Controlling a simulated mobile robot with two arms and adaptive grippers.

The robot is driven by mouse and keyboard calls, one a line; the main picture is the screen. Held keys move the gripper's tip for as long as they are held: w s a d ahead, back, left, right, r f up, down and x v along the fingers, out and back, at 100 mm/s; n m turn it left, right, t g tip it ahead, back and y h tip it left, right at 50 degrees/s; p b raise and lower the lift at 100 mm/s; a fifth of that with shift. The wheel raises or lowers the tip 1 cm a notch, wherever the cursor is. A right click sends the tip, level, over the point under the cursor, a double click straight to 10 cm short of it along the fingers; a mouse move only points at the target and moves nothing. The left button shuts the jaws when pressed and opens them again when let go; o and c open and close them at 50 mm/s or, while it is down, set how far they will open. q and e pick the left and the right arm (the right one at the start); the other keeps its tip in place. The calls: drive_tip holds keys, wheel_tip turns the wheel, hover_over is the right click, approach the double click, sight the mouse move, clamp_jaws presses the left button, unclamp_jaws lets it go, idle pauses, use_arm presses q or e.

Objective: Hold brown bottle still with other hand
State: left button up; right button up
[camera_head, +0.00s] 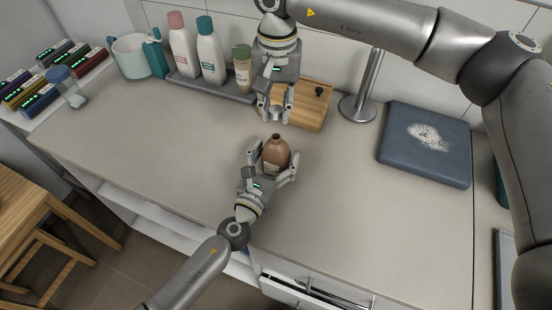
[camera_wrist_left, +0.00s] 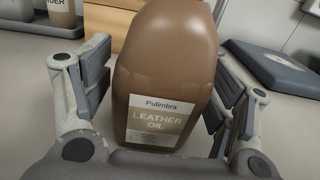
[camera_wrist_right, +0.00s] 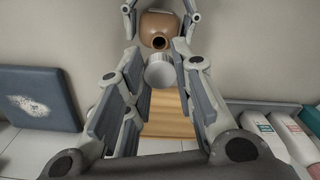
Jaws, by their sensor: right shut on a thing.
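The brown bottle (camera_head: 275,154) stands upright on the counter, its dark mouth open. Its leather oil label faces the left wrist camera (camera_wrist_left: 160,118). My left gripper (camera_head: 271,172) is open around the bottle's body, one finger on each side, with small gaps showing in the left wrist view. My right gripper (camera_head: 275,112) is above and behind the bottle, pointing down.
A wooden box (camera_head: 312,106) with a dark knob stands behind my right gripper. A tray (camera_head: 215,88) with several bottles is at the back left. A metal stand (camera_head: 358,108) and a dark blue board (camera_head: 424,143) are to the right. The counter's front left is clear.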

use_arm(q)
drive_tip(key=c, duration=1.1)
drive_tip(key=shift+c, duration=0.2)
use_arm(e)
hover_over(276, 137)
drive_tip(key=shift+f, duration=2.5)
drive_tip(key=shift+f, duration=0.9)
drive_tip(key=shift+f, duration=0.6)
